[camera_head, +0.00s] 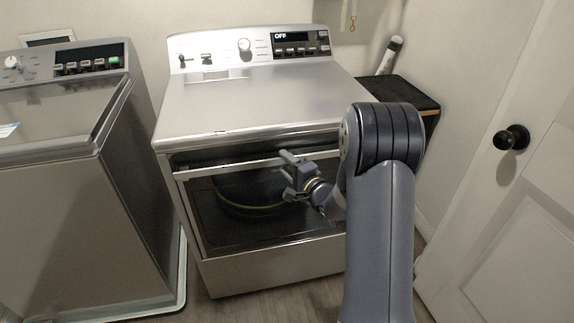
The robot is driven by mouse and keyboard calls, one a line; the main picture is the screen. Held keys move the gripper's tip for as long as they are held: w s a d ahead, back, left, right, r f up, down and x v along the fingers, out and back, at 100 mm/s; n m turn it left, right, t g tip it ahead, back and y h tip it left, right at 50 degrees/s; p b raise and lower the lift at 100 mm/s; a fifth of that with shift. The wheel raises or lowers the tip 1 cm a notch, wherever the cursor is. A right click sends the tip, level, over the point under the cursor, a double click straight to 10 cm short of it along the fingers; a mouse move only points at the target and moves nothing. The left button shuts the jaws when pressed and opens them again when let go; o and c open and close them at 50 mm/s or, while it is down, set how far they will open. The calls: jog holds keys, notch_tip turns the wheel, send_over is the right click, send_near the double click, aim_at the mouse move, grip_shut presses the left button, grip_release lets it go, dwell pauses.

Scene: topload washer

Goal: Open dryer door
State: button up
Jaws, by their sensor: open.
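The dryer (255,105) is the silver machine in the middle, its panel display reading OFF. Its front door (190,215) has a silver frame and a large dark window, with a round drum ring showing behind it. A dark gap runs between the door's top edge and the dryer's top; I cannot tell whether the door is slightly ajar or this is a recess. My gripper (286,164) is open at the door's top edge, right of its middle. I cannot tell whether it touches the door. My arm hides the door's right side.
A silver top-load washer (70,190) stands at the left with a narrow gap between. A dark-topped stand (405,92) with a white bottle (392,52) is behind right. A white room door (515,225) with a black knob (511,138) is at the right. Some floor (270,303) shows in front.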

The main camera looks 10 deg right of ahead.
jog(key=shift+s, duration=0.1)
jog(key=shift+c, duration=0.3)
grip_shut()
